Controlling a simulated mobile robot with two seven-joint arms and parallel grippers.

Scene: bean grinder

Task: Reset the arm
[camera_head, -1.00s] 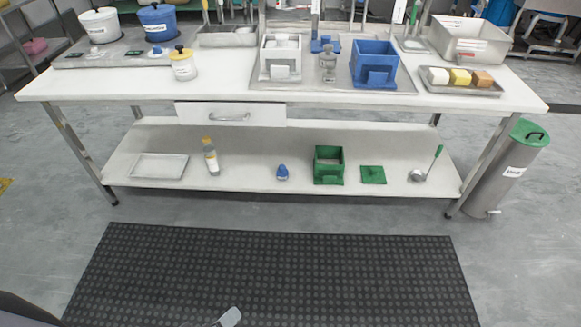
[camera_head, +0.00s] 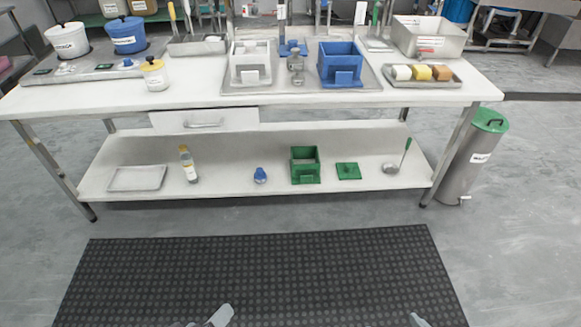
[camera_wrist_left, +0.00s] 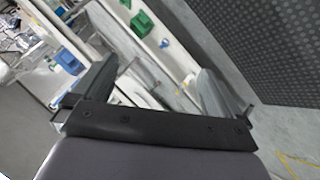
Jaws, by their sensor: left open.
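My left gripper (camera_wrist_left: 155,82) is open and empty in the left wrist view, its two fingers wide apart. In the head view a grey fingertip of my left gripper (camera_head: 221,316) shows at the bottom edge, over the black mat. A small grey tip of my right gripper (camera_head: 417,320) shows at the bottom edge, farther right; most of it is out of frame. Neither gripper is near the table; both are well in front of it.
The lower shelf holds a green box (camera_head: 305,165). A steel bin (camera_head: 474,158) stands at right.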

